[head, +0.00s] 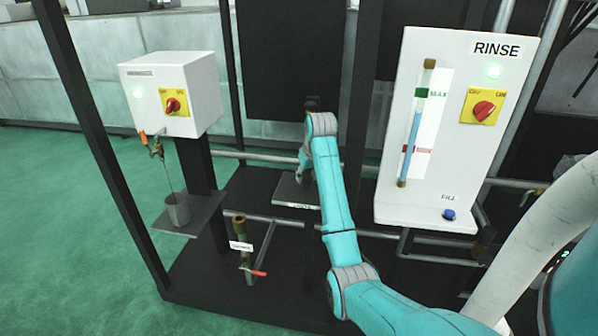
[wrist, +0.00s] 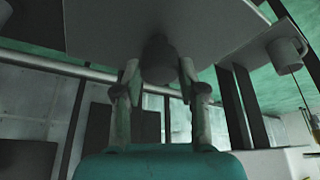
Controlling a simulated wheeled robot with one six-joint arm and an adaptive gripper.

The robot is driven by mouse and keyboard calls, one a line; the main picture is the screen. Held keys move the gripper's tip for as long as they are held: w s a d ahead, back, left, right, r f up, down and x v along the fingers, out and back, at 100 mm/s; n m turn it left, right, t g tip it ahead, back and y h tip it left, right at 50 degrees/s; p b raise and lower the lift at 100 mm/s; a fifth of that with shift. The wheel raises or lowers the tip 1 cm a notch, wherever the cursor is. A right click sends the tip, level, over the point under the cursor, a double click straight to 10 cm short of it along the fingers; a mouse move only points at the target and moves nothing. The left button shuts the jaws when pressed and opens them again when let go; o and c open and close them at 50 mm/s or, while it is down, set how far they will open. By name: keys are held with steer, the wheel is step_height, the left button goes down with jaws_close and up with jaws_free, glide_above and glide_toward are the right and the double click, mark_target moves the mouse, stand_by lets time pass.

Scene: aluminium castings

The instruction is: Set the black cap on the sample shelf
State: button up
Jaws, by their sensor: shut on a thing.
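My gripper (wrist: 158,85) is shut on a dark, round piece, the black cap (wrist: 158,58), which sits between its two fingertips in the wrist view. A grey shelf plate (wrist: 105,25) fills the top of that view, right by the cap. I cannot tell whether the cap touches the plate. In the head view this middle shelf (head: 285,190) has a small label on its front edge, too small to read. My gripper (head: 302,172) is at the shelf there, largely hidden by my wrist, and the cap cannot be made out.
A left shelf (head: 172,222) bears a grey cup (head: 177,208) under a white box (head: 170,92) with a red knob. A white RINSE panel (head: 440,130) stands close right of my arm. Below are a valve with a red handle (head: 258,273) and pipes. Dark frame posts surround the area.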

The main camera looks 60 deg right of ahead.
steer(key=shift+a, duration=0.15)
steer(key=shift+s, duration=0.1)
steer(key=shift+f, duration=0.1)
steer(key=o, duration=0.9)
steer(key=shift+o, duration=0.2)
